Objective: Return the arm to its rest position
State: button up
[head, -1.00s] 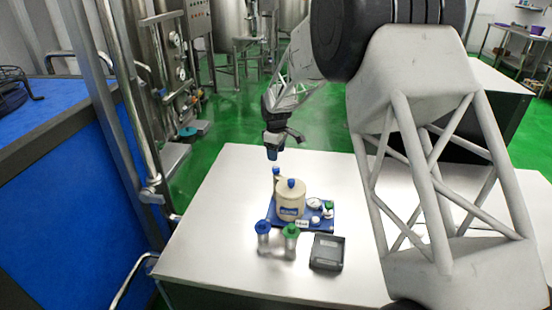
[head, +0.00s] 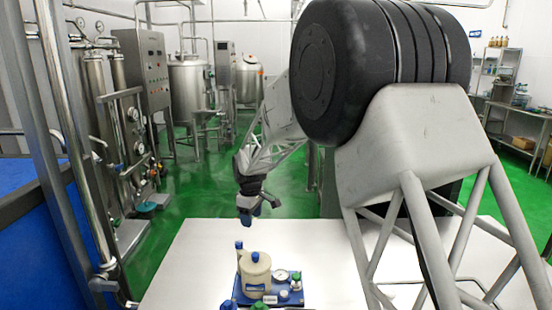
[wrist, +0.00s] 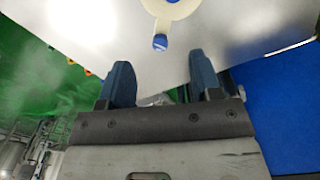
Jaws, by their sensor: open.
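My gripper (head: 246,215) hangs over the far side of the white table (head: 200,262), above and apart from the things on it. In the wrist view my gripper (wrist: 158,82) shows two dark blue fingers spread apart with nothing held between them. A cream container with a blue top (head: 256,272) stands on a blue base (head: 240,298) below my gripper. In the wrist view, the container's cream rim (wrist: 180,12) and a small blue cap (wrist: 160,42) show beyond the fingertips.
A round dial (head: 281,275) and a small green-topped piece (head: 296,281) sit on the base. Steel pipework (head: 125,140) stands at left, with tanks (head: 188,90) behind. Green floor (head: 190,195) lies beyond the table. Open air surrounds my gripper.

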jog(key=s+d+r+m+t, duration=0.1)
jog(key=s+d+r+m, duration=0.2)
jog(key=s+d+r, duration=0.55)
jog(key=s+d+r+m, duration=0.5)
jog(key=s+d, duration=0.4)
jog(key=s, duration=0.5)
jog(key=s+d+m, duration=0.2)
jog(key=s+d, duration=0.3)
jog(key=s, duration=0.8)
jog(key=s+d+f+m+t, duration=0.1)
jog(key=s+d+m, duration=0.2)
jog(key=s, duration=1.1)
jog(key=shift+d+f+m, duration=0.15)
jog(key=shift+d+m, duration=0.15)
jog(key=shift+d, duration=0.7)
jog(key=shift+c, duration=0.4)
jog(key=shift+w, duration=0.1)
